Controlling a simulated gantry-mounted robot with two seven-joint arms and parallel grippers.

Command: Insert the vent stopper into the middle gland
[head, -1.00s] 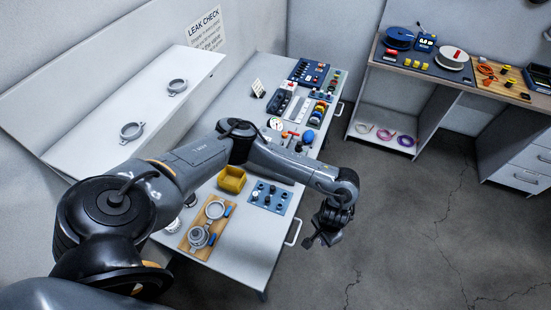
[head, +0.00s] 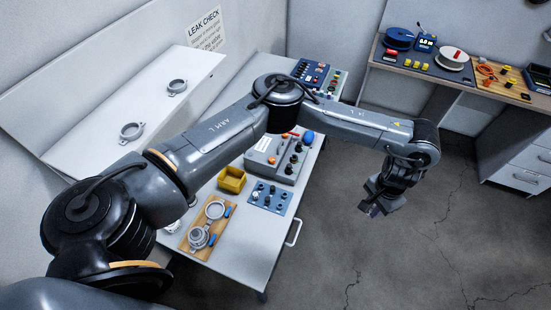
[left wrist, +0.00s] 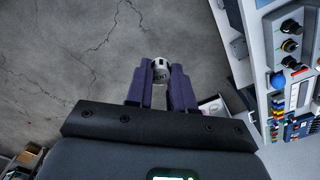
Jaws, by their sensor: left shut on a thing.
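My left gripper (head: 372,209) hangs over the floor, right of the bench's front edge. In the left wrist view its purple fingers (left wrist: 161,88) are shut on a small pale round piece with dark marks, which looks like the vent stopper (left wrist: 160,68). A grey box (head: 262,158) on the bench carries a row of three dark round fittings, apparently the glands. The middle gland (head: 293,157) is in the centre of that row; it also seems to show in the left wrist view (left wrist: 290,45). The gripper is well apart from the box. My right gripper is out of view.
A blue mat (head: 284,207) with several small stoppers lies in front of the box. A yellow bin (head: 232,181) and a wooden board (head: 226,223) with grey ring parts are nearby. Panels and small parts fill the far bench end. Open floor lies right of the bench.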

